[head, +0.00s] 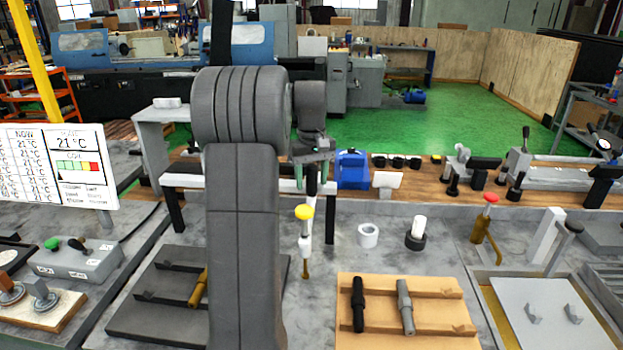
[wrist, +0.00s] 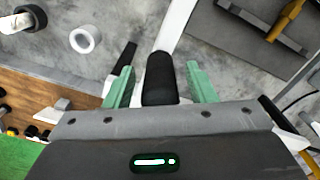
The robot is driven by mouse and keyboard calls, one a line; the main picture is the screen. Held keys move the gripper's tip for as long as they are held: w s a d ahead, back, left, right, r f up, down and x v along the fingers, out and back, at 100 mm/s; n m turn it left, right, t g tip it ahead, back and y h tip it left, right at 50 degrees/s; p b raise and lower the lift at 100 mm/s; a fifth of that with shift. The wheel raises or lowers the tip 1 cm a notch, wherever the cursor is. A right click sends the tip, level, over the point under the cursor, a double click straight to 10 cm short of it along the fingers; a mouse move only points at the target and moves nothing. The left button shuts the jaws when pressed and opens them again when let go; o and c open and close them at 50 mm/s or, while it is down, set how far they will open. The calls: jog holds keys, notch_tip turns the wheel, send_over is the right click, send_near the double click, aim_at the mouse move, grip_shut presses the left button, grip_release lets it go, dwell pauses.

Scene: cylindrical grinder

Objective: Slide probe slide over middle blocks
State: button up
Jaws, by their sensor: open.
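My gripper (head: 313,156) is open above the right part of a white rail (head: 262,182) on black posts. In the wrist view, the green fingers of my gripper (wrist: 160,84) stand on either side of a black rounded handle (wrist: 160,77), with gaps visible at both sides. I take this handle as part of the probe slide, but cannot be sure. A white probe with a yellow knob (head: 304,212) and brass tip stands upright just below. I cannot tell which parts are the middle blocks; my arm hides much of the rail.
A white ring (head: 368,235) and a white-and-black peg (head: 417,232) stand on the grey table to the right. A tan tray (head: 380,334) with two rods is in front. A dark tray (head: 150,318) lies left, partly behind my arm.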

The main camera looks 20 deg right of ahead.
jog(key=shift+f, duration=0.45)
jog(key=shift+c, duration=0.4)
grip_shut()
jog(key=shift+a, duration=0.15)
